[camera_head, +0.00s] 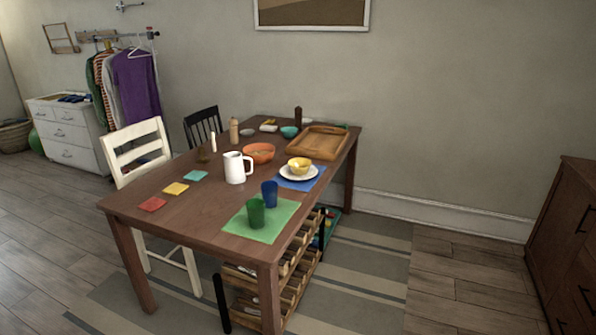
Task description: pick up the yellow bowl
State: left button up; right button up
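In the head view, a small yellow bowl (299,164) sits on a white plate (287,174), which rests on a blue placemat (312,183). They are near the right edge of a brown wooden table (150,214), a little below a wooden tray. Neither of my grippers shows in the view.
Around the bowl stand a white pitcher (235,168), an orange bowl (259,152), a wooden tray (343,145), a blue cup (269,194) and a green cup (256,214). A white chair (134,150) and a dark chair (202,121) are behind the table. Open floor (455,270) lies between table and brown cabinet (566,235).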

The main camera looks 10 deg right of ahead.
aim_at(299, 166)
jog(key=i+l+u, duration=0.1)
jog(key=u, duration=0.25)
jog(key=i+l+u, duration=0.1)
jog(key=u, duration=0.2)
jog(key=i+l+u, duration=0.2)
jog(key=i+l, duration=0.15)
jog(key=l, duration=0.3)
jog(key=i+l+u, duration=0.15)
jog(key=l, duration=0.2)
jog(key=i+l+u, duration=0.1)
jog(key=l, duration=0.2)
jog(key=i+l+u, duration=0.1)
jog(key=l, duration=0.3)
jog(key=i+l+u, duration=0.1)
jog(key=l, duration=0.25)
